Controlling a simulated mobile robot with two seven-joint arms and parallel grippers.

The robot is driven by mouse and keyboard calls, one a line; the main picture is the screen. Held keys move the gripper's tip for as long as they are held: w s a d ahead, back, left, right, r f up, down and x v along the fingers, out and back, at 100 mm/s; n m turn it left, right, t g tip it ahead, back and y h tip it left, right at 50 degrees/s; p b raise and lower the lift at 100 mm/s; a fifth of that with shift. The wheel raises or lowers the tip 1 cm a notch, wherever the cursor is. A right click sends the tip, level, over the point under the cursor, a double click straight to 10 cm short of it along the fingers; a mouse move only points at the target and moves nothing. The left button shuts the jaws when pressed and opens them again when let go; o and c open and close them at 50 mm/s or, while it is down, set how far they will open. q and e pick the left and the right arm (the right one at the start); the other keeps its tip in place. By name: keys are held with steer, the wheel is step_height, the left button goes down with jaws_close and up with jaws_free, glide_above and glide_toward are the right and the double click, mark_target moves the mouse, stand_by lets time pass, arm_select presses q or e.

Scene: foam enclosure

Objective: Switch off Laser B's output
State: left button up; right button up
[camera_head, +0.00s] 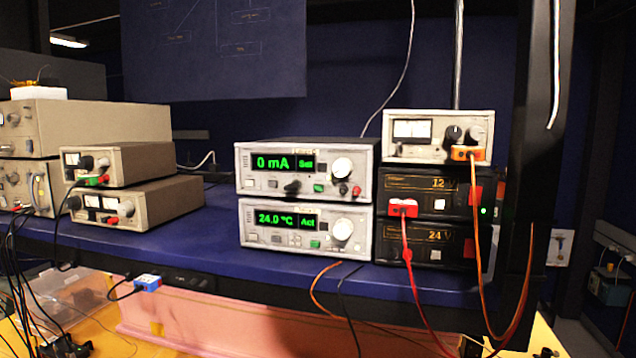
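A laser current controller (304,170) sits on the blue shelf, its green display reading 0 mA and a second word that looks like Set. It has a white dial (342,168), a dark knob or key (292,187), a green button (319,188) and small red parts at lower right. Directly below it is a temperature controller (304,228) reading 24.0 °C and Act, with its own white dial and green button. I cannot read any Laser B label. Neither of my grippers is in view.
Right of the controllers, a metered supply (437,137) sits on black 12 V (425,191) and 24 V (425,243) units with red and orange cables hanging down. Grey instruments (130,180) stand at left. A dark post (536,130) rises at right. The blue shelf's front edge (215,262) is mostly clear.

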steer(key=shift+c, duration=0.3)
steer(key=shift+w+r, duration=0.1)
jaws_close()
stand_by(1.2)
